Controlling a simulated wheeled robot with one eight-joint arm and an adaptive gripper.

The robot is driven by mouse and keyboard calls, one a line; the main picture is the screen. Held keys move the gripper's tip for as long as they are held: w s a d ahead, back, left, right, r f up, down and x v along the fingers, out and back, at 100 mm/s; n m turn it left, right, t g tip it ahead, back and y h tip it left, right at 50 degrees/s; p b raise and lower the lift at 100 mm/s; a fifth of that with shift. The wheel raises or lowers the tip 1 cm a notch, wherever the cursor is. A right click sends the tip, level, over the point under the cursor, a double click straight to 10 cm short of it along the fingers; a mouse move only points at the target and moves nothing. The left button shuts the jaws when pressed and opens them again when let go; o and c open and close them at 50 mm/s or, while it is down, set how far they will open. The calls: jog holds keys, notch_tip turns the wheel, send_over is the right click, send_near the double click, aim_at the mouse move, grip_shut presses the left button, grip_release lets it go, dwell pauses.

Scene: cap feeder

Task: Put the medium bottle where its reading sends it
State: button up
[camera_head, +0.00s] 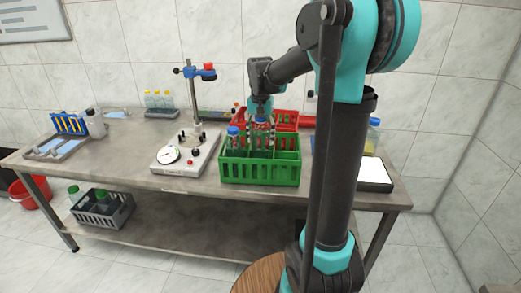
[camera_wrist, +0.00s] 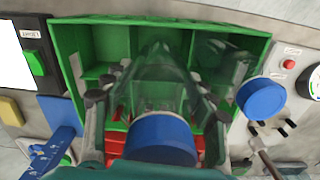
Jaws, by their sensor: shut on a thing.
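The green crate (camera_head: 260,173) stands on the bench with open compartments; its wall (camera_wrist: 62,50) also shows in the wrist view. My gripper (camera_head: 261,124) points down over it. In the wrist view my gripper (camera_wrist: 150,100) is shut on a clear bottle (camera_wrist: 165,75) with a blue cap (camera_wrist: 162,138). The held bottle's lower part is over or inside the crate; whether it touches the bottom is hidden.
A red crate (camera_head: 285,119) is behind the green one. A dial instrument (camera_head: 185,153) with a stand is to the left. A white light panel (camera_head: 374,170) and a blue-capped bottle (camera_head: 374,124) are to the right. A grey crate (camera_head: 102,208) holds green-capped bottles on the lower shelf.

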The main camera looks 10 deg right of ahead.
aim_at(261, 121)
jog(key=shift+f, duration=2.65)
jog(key=o, duration=1.7)
jog(key=shift+f, duration=0.1)
jog(key=shift+c, duration=0.2)
notch_tip(261, 121, up, 11)
jog(key=shift+s+r, duration=0.15)
jog(key=shift+r, duration=0.25)
jog(key=s+d+f+n+t, duration=0.2)
jog(key=s+f, duration=0.8)
jog(key=s, duration=0.1)
jog(key=s+d+f+n+t, duration=0.2)
jog(key=s+f, duration=0.8)
jog(key=shift+s+f+n, duration=0.35)
jog(key=shift+s+n, duration=0.05)
